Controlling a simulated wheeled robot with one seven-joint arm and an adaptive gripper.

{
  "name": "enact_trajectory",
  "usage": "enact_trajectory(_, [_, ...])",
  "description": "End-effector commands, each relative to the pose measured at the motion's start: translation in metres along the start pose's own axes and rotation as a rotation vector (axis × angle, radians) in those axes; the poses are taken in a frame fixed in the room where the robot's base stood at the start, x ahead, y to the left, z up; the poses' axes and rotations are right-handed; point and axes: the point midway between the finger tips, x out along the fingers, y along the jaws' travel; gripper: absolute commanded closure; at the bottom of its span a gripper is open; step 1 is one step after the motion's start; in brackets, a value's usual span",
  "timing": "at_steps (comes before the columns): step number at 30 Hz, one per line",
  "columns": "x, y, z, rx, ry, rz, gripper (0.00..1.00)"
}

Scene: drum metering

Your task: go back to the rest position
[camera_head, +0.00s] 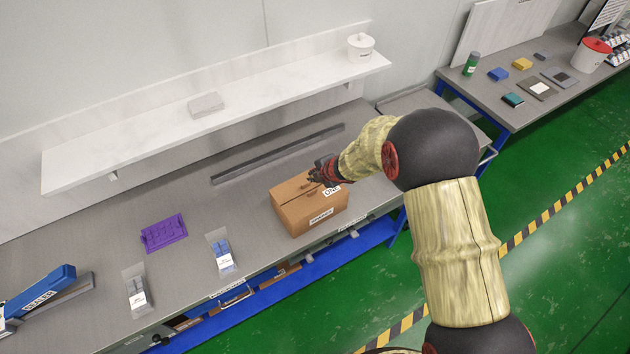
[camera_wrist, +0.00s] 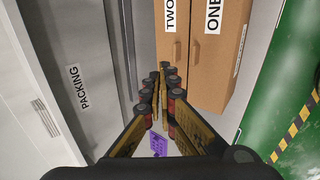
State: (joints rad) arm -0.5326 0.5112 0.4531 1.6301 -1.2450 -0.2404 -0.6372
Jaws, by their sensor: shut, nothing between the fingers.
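My gripper (camera_head: 325,172) is shut and empty. In the head view it sits at the upper right of a brown cardboard box (camera_head: 308,214) on the grey bench, overlapping the box in the picture. I cannot tell whether it touches the box. In the wrist view my gripper (camera_wrist: 162,82) points along the bench, with the box (camera_wrist: 212,75) to its right. The box carries labels reading ONE and TWO. A purple tray-like piece (camera_wrist: 158,144) shows beyond the fingers.
The bench (camera_head: 190,275) also holds the purple piece (camera_head: 163,232), two small bags (camera_head: 222,252) (camera_head: 137,290) and a blue tool (camera_head: 40,290) at left. A white shelf (camera_head: 260,90) runs above. A second table (camera_head: 500,108) with small items stands at right. Green floor is open.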

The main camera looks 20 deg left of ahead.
Motion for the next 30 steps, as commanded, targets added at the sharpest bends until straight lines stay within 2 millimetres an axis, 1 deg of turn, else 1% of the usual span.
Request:
enact_trajectory(1, [-0.010,0.007,0.001,-0.001,-0.001,0.001,1.00])
enact_trajectory(3, [-0.018,0.013,0.001,0.000,-0.001,0.000,1.00])
enact_trajectory(7, [-0.027,0.020,0.001,0.000,0.000,0.000,1.00])
enact_trajectory(11, [-0.031,0.023,0.001,0.000,0.000,0.000,1.00])
enact_trajectory(18, [-0.031,0.022,0.001,0.012,-0.001,-0.001,1.00])
enact_trajectory(20, [-0.031,0.019,0.007,0.038,-0.024,-0.013,1.00])
enact_trajectory(22, [-0.032,0.012,0.019,0.102,-0.072,-0.033,1.00])
enact_trajectory(23, [-0.032,0.005,0.025,0.142,-0.098,-0.049,1.00])
enact_trajectory(24, [-0.034,-0.009,0.032,0.203,-0.134,-0.075,1.00])
enact_trajectory(26, [-0.038,-0.031,0.041,0.298,-0.192,-0.116,1.00])
enact_trajectory(27, [-0.046,-0.045,0.047,0.369,-0.235,-0.142,1.00])
enact_trajectory(29, [-0.064,-0.059,0.057,0.479,-0.305,-0.169,1.00])
enact_trajectory(30, [-0.077,-0.068,0.063,0.551,-0.348,-0.181,1.00])
